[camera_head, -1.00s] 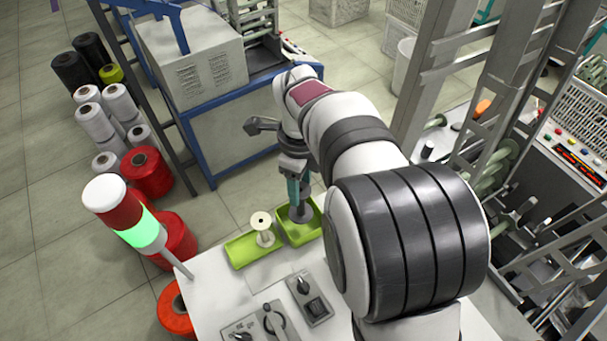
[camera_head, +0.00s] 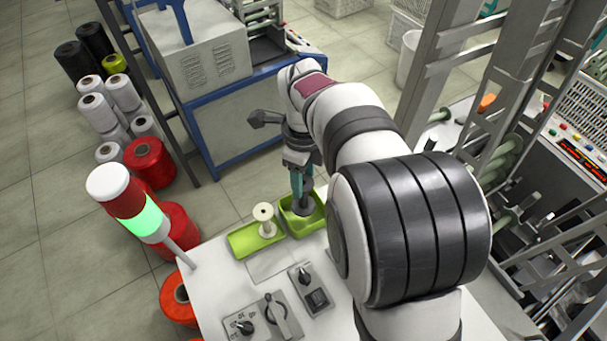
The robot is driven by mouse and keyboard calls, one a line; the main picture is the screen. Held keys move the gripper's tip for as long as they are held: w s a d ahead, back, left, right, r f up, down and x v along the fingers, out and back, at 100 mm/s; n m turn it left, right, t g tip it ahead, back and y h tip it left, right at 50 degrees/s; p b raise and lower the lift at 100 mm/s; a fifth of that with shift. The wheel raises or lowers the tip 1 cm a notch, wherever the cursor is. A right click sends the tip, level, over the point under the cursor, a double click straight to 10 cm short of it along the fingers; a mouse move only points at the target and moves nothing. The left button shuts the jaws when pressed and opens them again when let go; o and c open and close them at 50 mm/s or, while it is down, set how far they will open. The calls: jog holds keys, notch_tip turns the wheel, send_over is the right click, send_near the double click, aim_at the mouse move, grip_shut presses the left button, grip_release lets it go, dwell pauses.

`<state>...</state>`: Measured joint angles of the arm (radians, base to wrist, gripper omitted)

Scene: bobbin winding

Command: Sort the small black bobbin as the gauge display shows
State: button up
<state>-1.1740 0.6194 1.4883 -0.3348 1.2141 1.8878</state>
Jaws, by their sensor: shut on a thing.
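My gripper (camera_head: 302,195) points down over the right green tray (camera_head: 315,225), with its teal fingers shut on a small dark bobbin (camera_head: 304,209). The bobbin is at or inside the tray; I cannot tell whether it touches the bottom. The fingers and my arm hide part of it. The left green tray (camera_head: 240,243) sits beside it, with a white bobbin (camera_head: 265,219) standing upright in it. A red-lit display (camera_head: 580,160) on the machine at the far right is too small to read, and I cannot tell if it is the gauge.
My arm covers the table's right side. Metal frames (camera_head: 480,110) rise to the right.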

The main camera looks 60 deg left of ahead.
jog(key=shift+f, duration=0.25)
jog(key=shift+f, duration=2.2)
jog(key=o, duration=1.1)
jog(key=shift+o, duration=0.2)
jog(key=shift+r, duration=0.1)
jog(key=shift+r, duration=3.45)
